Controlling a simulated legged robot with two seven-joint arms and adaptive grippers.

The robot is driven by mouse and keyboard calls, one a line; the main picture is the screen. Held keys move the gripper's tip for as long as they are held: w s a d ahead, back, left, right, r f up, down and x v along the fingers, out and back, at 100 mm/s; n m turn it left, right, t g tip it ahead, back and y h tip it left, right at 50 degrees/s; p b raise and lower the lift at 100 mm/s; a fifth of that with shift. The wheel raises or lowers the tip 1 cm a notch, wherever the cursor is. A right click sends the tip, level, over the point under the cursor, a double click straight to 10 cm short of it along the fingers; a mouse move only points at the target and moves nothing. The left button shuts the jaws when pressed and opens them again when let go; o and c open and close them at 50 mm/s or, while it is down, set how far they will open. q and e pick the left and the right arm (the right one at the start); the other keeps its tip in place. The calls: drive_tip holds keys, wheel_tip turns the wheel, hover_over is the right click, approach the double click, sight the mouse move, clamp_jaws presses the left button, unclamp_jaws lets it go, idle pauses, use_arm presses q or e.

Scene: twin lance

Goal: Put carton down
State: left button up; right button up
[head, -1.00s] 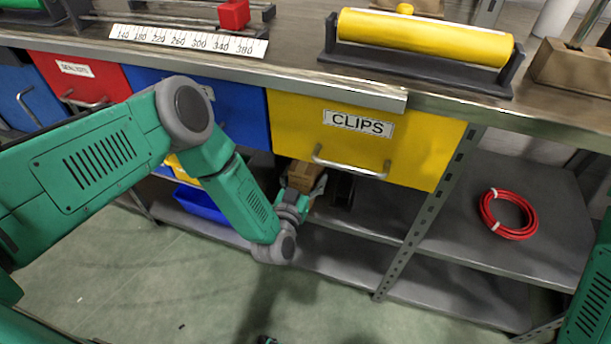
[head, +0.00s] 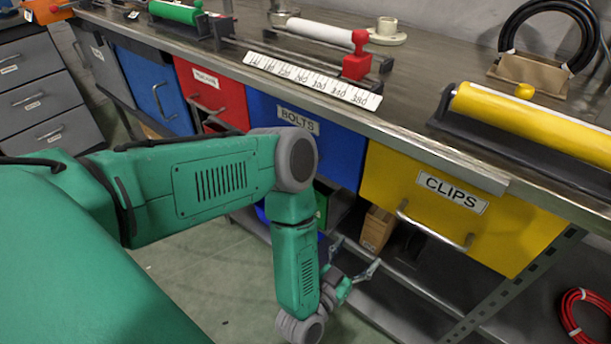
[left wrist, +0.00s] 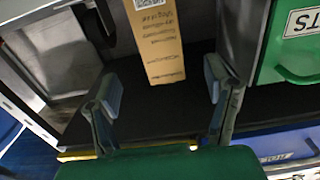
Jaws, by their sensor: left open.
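The brown cardboard carton (head: 377,229) stands on the shelf under the bench, below the yellow CLIPS drawer. In the left wrist view the carton (left wrist: 158,45) stands on a dark surface, beyond and between my fingers, with a printed label on it. My left gripper (head: 357,258) is open in front of the shelf; in the left wrist view its two fingers (left wrist: 165,95) are spread wide with nothing between them. The carton is apart from the fingers. My right gripper is not in view.
The yellow CLIPS drawer (head: 455,205) and blue BOLTS drawer (head: 335,140) hang above the shelf. A green bin (left wrist: 290,45) stands beside the carton. A red cable coil (head: 588,318) lies at the lower right. The floor (head: 200,290) in front is clear.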

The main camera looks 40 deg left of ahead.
use_arm(q)
drive_tip(key=s+f+m+g+h, duration=0.2)
drive_tip(key=s+f+g, duration=0.2)
drive_tip(key=s+g, duration=0.3)
drive_tip(key=s+a+r+n+g+y, duration=0.1)
drive_tip(key=s+a+r+g, duration=0.1)
drive_tip(key=s+a+g, duration=0.3)
drive_tip(key=s+a+r+g+y, duration=0.1)
drive_tip(key=s+a+g, duration=0.4)
drive_tip(key=s, duration=0.7)
drive_tip(key=shift+s+a+r+n+y, duration=0.3)
drive_tip(key=shift+a+r+n, duration=0.1)
drive_tip(key=shift+a, duration=0.2)
